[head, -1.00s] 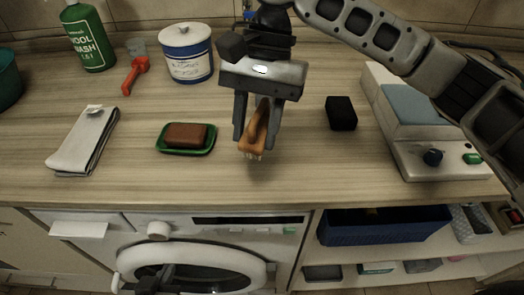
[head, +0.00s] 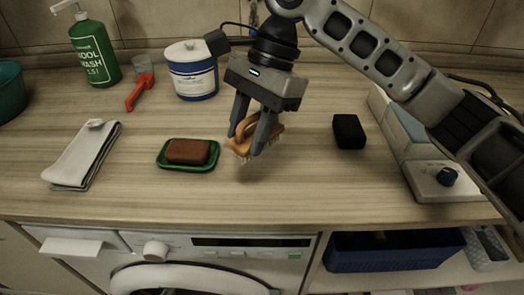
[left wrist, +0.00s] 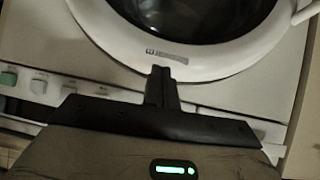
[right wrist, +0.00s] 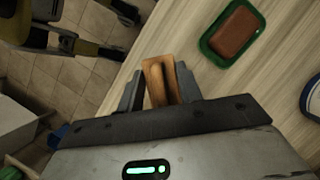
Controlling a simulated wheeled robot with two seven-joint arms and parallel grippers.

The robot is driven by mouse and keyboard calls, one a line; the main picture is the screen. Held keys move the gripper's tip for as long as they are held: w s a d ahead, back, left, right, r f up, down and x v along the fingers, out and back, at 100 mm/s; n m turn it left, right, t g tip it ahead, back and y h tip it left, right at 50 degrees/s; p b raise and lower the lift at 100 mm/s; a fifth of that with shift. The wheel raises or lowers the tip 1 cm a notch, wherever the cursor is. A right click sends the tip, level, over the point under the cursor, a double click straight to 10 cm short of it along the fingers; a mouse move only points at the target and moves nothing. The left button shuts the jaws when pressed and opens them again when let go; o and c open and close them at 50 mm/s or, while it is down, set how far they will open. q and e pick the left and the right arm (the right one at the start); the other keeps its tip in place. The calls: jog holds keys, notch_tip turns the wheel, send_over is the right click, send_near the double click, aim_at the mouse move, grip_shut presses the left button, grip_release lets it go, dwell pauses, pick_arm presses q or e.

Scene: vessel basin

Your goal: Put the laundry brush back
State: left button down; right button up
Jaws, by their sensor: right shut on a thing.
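The laundry brush (head: 274,132) is orange-brown wood with pale bristles facing down. My right gripper (head: 247,142) is shut on it, just right of the soap dish, low over the worktop; I cannot tell whether the bristles touch the wood. In the right wrist view the brush (right wrist: 160,82) sits between the two fingers. My left gripper (left wrist: 162,86) has its fingers together and empty, in front of the washing machine door (left wrist: 190,55); it is out of the head view.
A brown soap (head: 188,151) lies in a green dish (head: 212,163). A black block (head: 348,131) stands to the right, a folded cloth (head: 82,155) to the left. A wash bottle (head: 95,52), red-handled tool (head: 138,92) and white-blue tub (head: 192,72) stand behind. A blue basket (head: 390,253) is below the worktop.

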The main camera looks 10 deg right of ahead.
jog(key=f, duration=0.1)
jog(key=w+d+f, duration=0.1)
jog(key=f, duration=0.1)
jog(key=w+d+f, duration=0.1)
jog(key=shift+w+d+f, duration=0.15)
jog(key=shift+w+f, duration=0.05)
notch_tip(320, 180, down, 4)
jog(key=shift+w+d+r, duration=0.15)
jog(key=shift+r, duration=0.1)
jog(key=o, duration=1)
jog(key=shift+c, duration=0.2)
